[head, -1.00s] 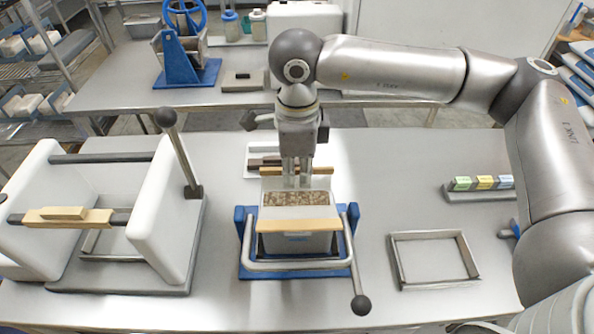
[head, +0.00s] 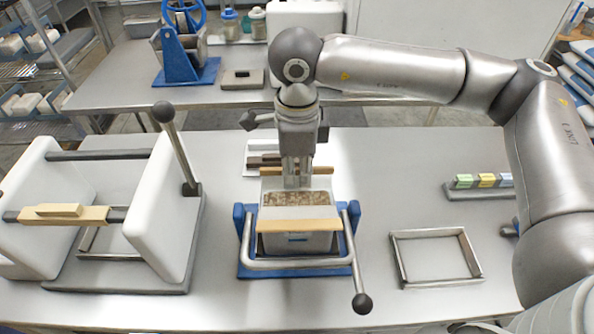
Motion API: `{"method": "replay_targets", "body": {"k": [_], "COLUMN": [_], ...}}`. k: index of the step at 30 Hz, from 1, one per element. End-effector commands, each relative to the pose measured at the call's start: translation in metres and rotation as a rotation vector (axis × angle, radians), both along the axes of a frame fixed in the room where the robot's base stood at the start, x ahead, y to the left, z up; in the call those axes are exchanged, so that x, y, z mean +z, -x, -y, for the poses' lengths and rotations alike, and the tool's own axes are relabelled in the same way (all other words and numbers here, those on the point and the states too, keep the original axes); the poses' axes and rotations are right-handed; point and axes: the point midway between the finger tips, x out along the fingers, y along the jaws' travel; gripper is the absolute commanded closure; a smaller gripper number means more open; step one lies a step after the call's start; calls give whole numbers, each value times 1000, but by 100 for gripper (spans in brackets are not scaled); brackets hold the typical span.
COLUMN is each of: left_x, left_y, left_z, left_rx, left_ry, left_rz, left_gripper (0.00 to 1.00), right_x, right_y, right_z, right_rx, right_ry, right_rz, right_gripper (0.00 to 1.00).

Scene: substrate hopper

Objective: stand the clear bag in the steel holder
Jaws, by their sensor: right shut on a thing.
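The clear bag (head: 300,199), with brown substrate showing, is upright in the blue-based device (head: 247,268) at the middle of the table. Its lower part is hidden behind the wooden bar and pale front wall. My right gripper (head: 297,182) points straight down at the back of the bag's top and is shut on it. The exact grip on the film is hard to make out. The steel holder (head: 466,243) is an empty rectangular frame lying on the table to the right of the bag. My left gripper is not in view.
A white-walled device (head: 165,220) with an upright lever stands at the left. A rack of coloured blocks (head: 480,190) is at the right, behind the steel holder. A shallow tray (head: 256,165) lies behind the bag. Bare table lies between the blue-based device and the holder.

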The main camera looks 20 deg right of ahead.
Motion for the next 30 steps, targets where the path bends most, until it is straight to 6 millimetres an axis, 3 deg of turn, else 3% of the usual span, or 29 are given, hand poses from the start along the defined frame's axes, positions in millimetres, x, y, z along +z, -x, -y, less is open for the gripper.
{"method": "replay_targets", "body": {"k": [1,3,8,16,20,30], "left_x": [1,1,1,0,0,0], "left_y": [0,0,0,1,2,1], "left_z": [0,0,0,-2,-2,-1], "left_rx": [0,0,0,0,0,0], "left_ry": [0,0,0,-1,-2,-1], "left_rz": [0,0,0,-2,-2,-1], "left_gripper": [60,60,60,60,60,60], "right_x": [2,2,2,-1,7,76], "right_y": [-1,-1,0,1,0,-1], "right_z": [-1,-1,0,0,0,-1], "right_rx": [0,0,0,0,0,0], "right_ry": [-3,-3,-1,1,0,-2], "right_rz": [4,4,2,-3,0,5], "right_gripper": [100,87,68,68,68,68]}}
